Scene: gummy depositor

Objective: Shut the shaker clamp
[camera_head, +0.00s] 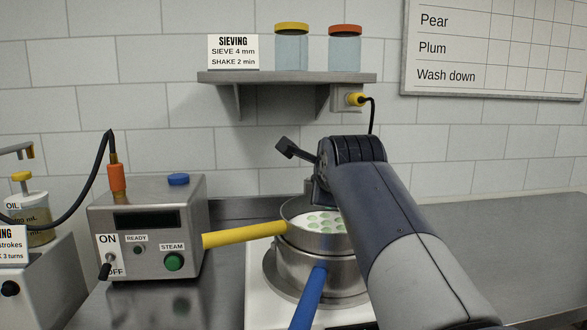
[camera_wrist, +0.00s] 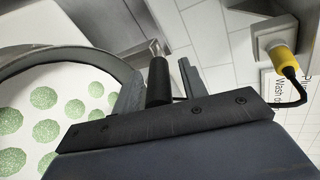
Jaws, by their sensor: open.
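My gripper (camera_wrist: 160,70) is open, its two grey fingers on either side of a black cylindrical grip (camera_wrist: 157,84), which looks like the shaker clamp's lever. I cannot tell whether the fingers touch it. In the head view my arm comes from the lower right, and the gripper (camera_head: 318,190) hangs at the right rim of the sieve stack, hiding the clamp. The upper sieve (camera_head: 318,241) has a yellow handle and holds green gummies on white; it also shows in the wrist view (camera_wrist: 95,62). The lower pan (camera_head: 310,272) has a blue handle. The stack stands on a white shaker base (camera_head: 258,312).
A steam control box (camera_head: 150,225) stands left of the sieves. An oil dispenser (camera_head: 30,220) is at far left. A shelf (camera_head: 285,77) with two jars hangs above. A yellow plug (camera_head: 356,100) with a black cable is behind my arm. The right counter (camera_head: 500,245) is bare.

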